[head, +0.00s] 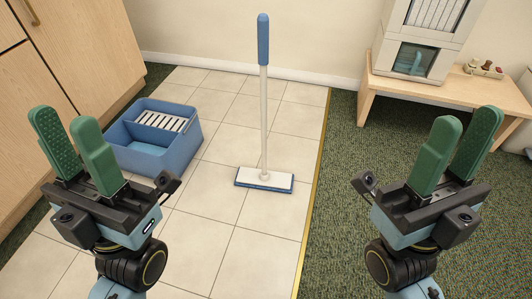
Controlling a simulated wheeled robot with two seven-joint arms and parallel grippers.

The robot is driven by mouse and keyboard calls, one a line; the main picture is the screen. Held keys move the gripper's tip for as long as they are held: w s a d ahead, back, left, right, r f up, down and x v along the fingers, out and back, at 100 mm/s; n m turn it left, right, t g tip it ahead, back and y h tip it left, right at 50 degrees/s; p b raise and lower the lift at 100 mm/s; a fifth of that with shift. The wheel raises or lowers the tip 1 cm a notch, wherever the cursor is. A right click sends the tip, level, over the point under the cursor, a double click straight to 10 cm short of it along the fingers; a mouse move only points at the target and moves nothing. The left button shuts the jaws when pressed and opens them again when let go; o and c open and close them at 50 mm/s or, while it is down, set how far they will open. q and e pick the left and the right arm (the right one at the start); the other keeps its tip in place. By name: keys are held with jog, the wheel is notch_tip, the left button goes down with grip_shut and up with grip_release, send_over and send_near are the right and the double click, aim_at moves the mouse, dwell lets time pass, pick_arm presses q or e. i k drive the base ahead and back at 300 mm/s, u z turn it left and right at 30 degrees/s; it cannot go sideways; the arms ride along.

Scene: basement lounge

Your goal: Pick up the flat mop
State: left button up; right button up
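The flat mop (264,115) stands upright on the tiled floor in the middle of the head view. It has a white pole, a blue grip at the top and a flat white and blue head on the tiles. My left gripper (70,131) is at the left, in front of the blue bucket and apart from the mop. My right gripper (463,132) is at the right, over the carpet side and apart from the mop. Both have green fingers with a gap between them, open and empty.
A blue bucket (150,160) with a white slatted wringer stands left of the mop. A wooden cabinet (85,50) lines the left. A low wooden bench (450,92) with a grey-white unit (422,40) stands back right. Tiles around the mop are clear; a brass strip (314,190) borders green carpet.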

aim_at(264, 178)
jog(key=u, duration=0.05)
jog(key=k, duration=0.5)
jog(key=z, duration=0.85)
jog(key=i, duration=1.6)
jog(key=u, duration=0.95)
